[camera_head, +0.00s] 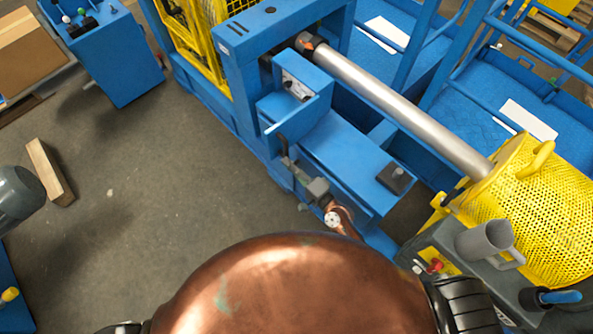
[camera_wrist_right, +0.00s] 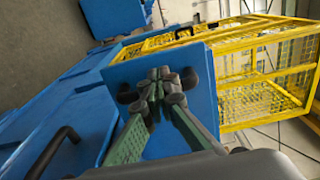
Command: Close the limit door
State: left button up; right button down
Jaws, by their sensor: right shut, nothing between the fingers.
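The limit door appears to be the small blue panel (camera_wrist_right: 204,75) right behind my right fingertips in the right wrist view. In the head view a thin blue flap (camera_head: 283,122) stands out from the front of a small blue box (camera_head: 310,107) on the blue machine, so the door seems open. A dial plate (camera_head: 296,85) shows in the box. My right gripper (camera_head: 283,143) is shut and empty, close to the flap; it also shows in the right wrist view (camera_wrist_right: 163,82). I cannot tell whether the fingers touch the panel. My left gripper is out of view.
A silver shaft (camera_head: 400,107) runs from the machine to a yellow perforated guard (camera_head: 535,215). A yellow mesh cage (camera_head: 197,40) stands behind the machine. A black block (camera_head: 396,178) sits on the blue ledge. The grey floor (camera_head: 190,170) left of the machine is mostly clear.

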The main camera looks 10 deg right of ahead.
aim_at(271, 146)
jog(key=x, duration=0.7)
jog(key=shift+w, duration=0.15)
